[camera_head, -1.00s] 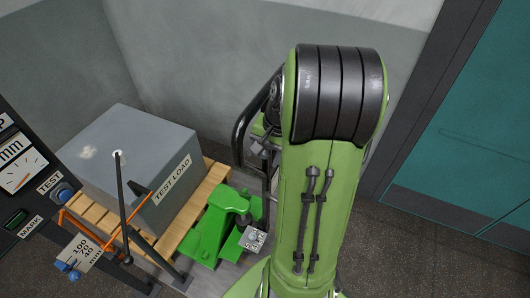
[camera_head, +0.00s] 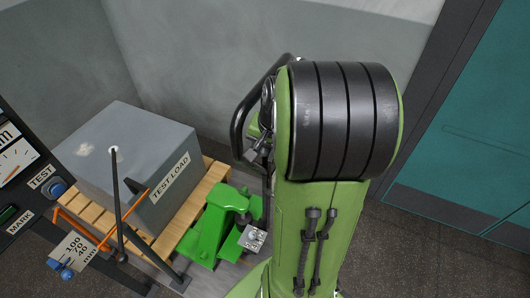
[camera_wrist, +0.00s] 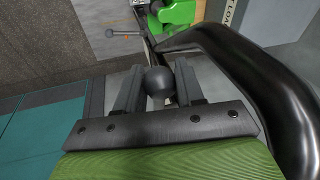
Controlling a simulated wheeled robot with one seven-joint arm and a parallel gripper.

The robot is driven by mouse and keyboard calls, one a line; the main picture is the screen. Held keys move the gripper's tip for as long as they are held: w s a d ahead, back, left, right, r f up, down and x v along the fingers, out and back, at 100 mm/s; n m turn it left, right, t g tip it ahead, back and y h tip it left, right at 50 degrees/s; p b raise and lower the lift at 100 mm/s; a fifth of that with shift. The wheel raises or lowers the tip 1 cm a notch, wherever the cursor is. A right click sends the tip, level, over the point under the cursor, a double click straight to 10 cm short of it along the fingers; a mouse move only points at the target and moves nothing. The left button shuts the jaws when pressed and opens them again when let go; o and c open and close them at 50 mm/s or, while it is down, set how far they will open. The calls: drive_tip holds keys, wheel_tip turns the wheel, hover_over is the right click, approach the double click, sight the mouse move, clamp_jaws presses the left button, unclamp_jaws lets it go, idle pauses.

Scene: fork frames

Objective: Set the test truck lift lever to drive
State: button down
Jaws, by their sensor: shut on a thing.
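The test truck is green, with its body (camera_head: 213,230) low beside the pallet and a black loop handle (camera_head: 239,125) rising at its top. In the wrist view, the black handle loop (camera_wrist: 265,85) curves around the right side, close to my gripper. A dark ball knob (camera_wrist: 160,84), which looks like the lift lever's end, sits between the two fingers of my gripper (camera_wrist: 159,68), which is shut on it. In the head view my arm hides the fingers and the lever. The lever's setting marks cannot be read.
A grey test load block (camera_head: 130,165) stands on a wooden pallet (camera_head: 212,180). A gauge panel (camera_head: 22,170) with a blue button is at the left, near a thin upright rod and an orange arm. Grey walls stand close behind; a teal door (camera_head: 470,140) is at the right.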

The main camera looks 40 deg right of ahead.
drive_tip(key=f+h+b, duration=0.1)
drive_tip(key=b, duration=0.1)
drive_tip(key=f+h+b, duration=0.1)
drive_tip(key=b, duration=0.1)
drive_tip(key=f+t+b, duration=0.1)
drive_tip(key=b, duration=0.2)
drive_tip(key=shift+s+a+f+h, duration=0.2)
drive_tip(key=shift+a+h, duration=0.1)
drive_tip(key=shift+h, duration=0.1)
drive_tip(key=c, duration=0.8)
unclamp_jaws()
drive_tip(key=shift+r, duration=0.1)
drive_tip(key=shift+o, duration=0.3)
drive_tip(key=shift+d, duration=0.1)
drive_tip(key=shift+w+r, duration=0.1)
drive_tip(key=shift+r, duration=0.05)
